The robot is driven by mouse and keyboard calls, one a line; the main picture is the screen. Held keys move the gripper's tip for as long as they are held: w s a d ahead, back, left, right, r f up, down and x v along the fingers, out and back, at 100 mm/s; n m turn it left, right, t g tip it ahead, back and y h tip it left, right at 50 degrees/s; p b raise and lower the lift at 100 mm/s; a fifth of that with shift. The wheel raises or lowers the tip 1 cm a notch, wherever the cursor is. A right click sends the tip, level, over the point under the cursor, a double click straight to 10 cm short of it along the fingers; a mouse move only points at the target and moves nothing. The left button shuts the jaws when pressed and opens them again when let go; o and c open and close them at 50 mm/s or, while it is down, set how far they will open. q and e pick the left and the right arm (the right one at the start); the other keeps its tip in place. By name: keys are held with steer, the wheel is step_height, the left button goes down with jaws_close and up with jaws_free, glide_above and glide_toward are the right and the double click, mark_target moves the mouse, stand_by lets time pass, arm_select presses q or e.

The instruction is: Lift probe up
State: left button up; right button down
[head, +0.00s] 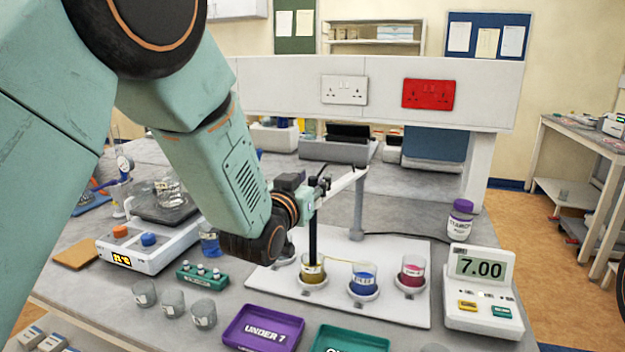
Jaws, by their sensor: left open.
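The probe (313,238) is a dark, slim upright rod. Its lower end is in a beaker of yellow liquid (313,270) on a white board. A thin yellow line runs from near this beaker to the right. My left gripper (316,190) is at the probe's upper part, with its jaws open. The jaws are small and partly hidden, so I cannot tell whether they touch the probe. The light arm of a grey stand (357,208) reaches to the same spot. The meter (482,290) reads 7.00. My right gripper is out of view.
A blue beaker (364,280) and a pink beaker (412,270) stand to the right on the white board (400,312). In front are a purple tray (240,338) marked UNDER 7 and a green tray (350,340). Empty beakers (173,304) and a hotplate (128,262) are at left.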

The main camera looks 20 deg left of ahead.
arm_select(q)
steer(key=shift+s+d+r, duration=0.3)
steer(key=shift+d+r, duration=0.1)
steer(key=shift+r, duration=0.05)
steer(key=shift+w+a+f, duration=0.3)
steer(key=shift+w+f, duration=0.05)
steer(key=shift+w, duration=0.1)
steer(key=shift+c, duration=1.8)
steer(key=shift+s+d+r, duration=0.15)
steer(key=shift+s+d, duration=0.05)
steer(key=shift+c, duration=2.2)
jaws_close()
steer(key=shift+w, duration=0.1)
